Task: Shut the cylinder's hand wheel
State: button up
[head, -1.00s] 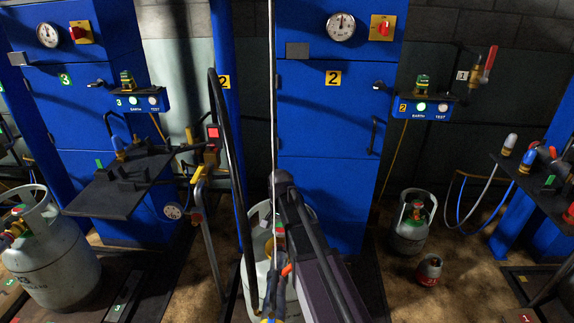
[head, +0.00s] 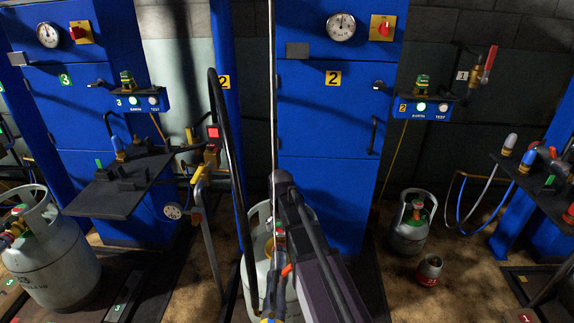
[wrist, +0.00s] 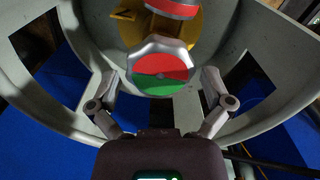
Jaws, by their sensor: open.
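The grey gas cylinder (head: 261,222) stands at the blue scale marked 2, largely hidden behind my arm in the head view. In the wrist view its grey collar (wrist: 262,75) curves around the valve. The hand wheel (wrist: 160,72) has a pale lobed rim and a face that is red above and green below. It sits on a brass-yellow valve body (wrist: 133,32). My gripper (wrist: 159,86) is open, with one finger on each side of the wheel's lower part. A gap shows beside each finger, and it holds nothing.
The collar wall surrounds the fingers closely on both sides. In the head view a black hose (head: 228,170) rises left of the cylinder. A larger cylinder (head: 50,262) stands at left.

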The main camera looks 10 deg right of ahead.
jog(key=n, duration=1.4)
jog(key=shift+n, duration=0.4)
jog(key=n, duration=0.5)
jog(key=s+r+m+p, duration=0.4)
jog(key=r+p, duration=1)
jog(key=s+r+m+p, duration=0.3)
jog(key=r+m+p, duration=0.2)
jog(key=r+p, duration=1)
jog(key=shift+s+r, duration=0.15)
jog(key=shift+s, duration=0.2)
dwell(0.7)
dwell(0.7)
